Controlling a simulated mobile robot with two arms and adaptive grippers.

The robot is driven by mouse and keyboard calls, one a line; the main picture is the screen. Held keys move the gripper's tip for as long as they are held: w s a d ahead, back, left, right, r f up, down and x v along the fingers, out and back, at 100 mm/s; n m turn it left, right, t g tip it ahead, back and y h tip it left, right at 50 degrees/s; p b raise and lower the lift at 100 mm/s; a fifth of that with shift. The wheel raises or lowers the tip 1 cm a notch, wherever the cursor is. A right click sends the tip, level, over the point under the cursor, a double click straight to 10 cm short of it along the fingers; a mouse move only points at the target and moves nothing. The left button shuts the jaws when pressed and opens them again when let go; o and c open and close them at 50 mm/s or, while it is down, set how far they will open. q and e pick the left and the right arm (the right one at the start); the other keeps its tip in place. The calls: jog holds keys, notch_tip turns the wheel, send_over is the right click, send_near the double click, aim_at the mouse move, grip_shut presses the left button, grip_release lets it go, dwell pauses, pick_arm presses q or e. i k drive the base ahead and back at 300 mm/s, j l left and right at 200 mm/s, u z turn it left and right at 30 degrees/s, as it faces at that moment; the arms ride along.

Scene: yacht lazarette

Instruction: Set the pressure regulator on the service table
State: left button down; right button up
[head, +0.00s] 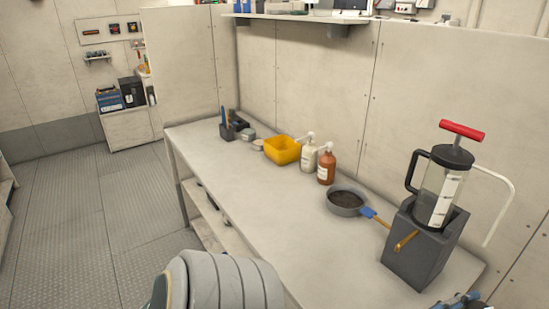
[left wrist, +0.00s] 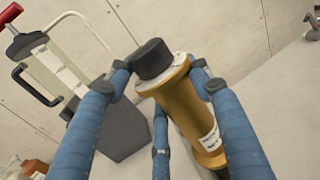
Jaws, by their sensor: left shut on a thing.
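The pressure regulator, a brass-coloured cylinder (left wrist: 190,105) with a black cap and a white label, fills the middle of the left wrist view. My left gripper (left wrist: 160,72) is shut on it, with blue fingers around its body. I cannot tell whether its lower end touches anything. In the head view only the blue fingers of my left gripper (head: 462,301) show at the bottom right edge, and the regulator is hidden or out of frame. The service table (head: 290,228) runs along the wall. My right gripper is not in view.
A red-handled pump (head: 440,185) stands in a dark block (head: 420,260) at the table's right end. Behind it are a pan (head: 346,200), an orange-brown bottle (head: 326,168), a white bottle (head: 308,155) and a yellow bin (head: 282,150). The table's near middle is clear.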

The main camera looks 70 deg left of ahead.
aim_at(284, 217)
jog(key=j+u, duration=0.45)
jog(key=j, duration=2.2)
